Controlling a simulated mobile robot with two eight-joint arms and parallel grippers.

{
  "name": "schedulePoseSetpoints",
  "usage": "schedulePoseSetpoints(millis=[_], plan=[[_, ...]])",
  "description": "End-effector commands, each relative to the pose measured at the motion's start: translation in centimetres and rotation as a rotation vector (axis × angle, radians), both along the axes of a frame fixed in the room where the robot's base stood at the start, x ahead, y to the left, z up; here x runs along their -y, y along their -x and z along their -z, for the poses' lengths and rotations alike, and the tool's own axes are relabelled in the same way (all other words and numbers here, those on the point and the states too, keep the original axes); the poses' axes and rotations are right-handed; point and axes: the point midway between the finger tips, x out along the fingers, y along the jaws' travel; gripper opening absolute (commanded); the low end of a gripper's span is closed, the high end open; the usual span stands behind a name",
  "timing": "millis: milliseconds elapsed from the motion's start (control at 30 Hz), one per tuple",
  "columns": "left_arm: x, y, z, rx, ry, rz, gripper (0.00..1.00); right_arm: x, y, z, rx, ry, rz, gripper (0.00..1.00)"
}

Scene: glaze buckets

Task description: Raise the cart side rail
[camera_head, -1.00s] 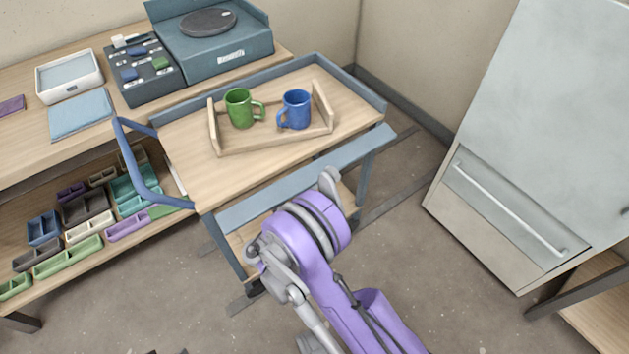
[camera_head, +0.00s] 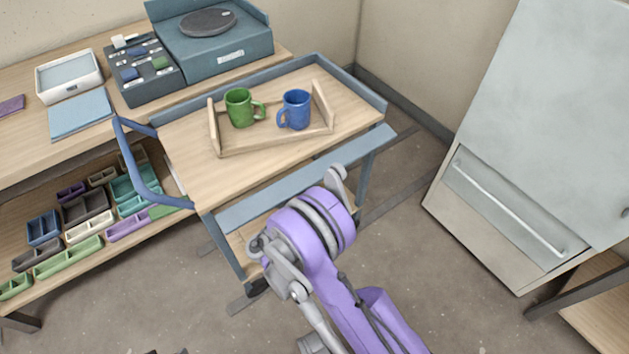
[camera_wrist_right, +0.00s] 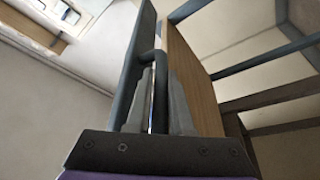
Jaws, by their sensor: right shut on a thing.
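The cart side rail (camera_head: 368,145) is a long blue-grey bar along the near edge of the cart (camera_head: 190,180). It slants outward and sits lower than the raised rim at the cart's back. My right gripper (camera_head: 336,178) is at the rail's outer side, right of its middle, with the fingertips mostly hidden in the head view. In the right wrist view the fingers (camera_wrist_right: 155,95) are shut on the rail (camera_wrist_right: 138,60), close beside the wooden cart top (camera_wrist_right: 190,75). My left gripper is not in view.
A wooden tray (camera_head: 270,142) on the cart holds a green mug (camera_head: 239,108) and a blue mug (camera_head: 295,108). A workbench with bins (camera_head: 88,208) stands at left. A grey cabinet (camera_head: 510,200) stands at right. The floor between is clear.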

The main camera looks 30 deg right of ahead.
Motion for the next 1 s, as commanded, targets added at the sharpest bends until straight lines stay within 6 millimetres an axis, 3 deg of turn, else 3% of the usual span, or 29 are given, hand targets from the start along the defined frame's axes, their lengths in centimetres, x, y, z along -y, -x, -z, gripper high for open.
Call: schedulePoseSetpoints(millis=[367, 1000], plan=[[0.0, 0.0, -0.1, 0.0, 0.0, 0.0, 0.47, 0.0, 0.5, -0.7, -0.169, 0.012, -0.002, 0.0], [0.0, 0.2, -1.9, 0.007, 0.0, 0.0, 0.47, 0.1, 1.2, -3.4, -0.763, 0.06, -0.001, 0.0]])
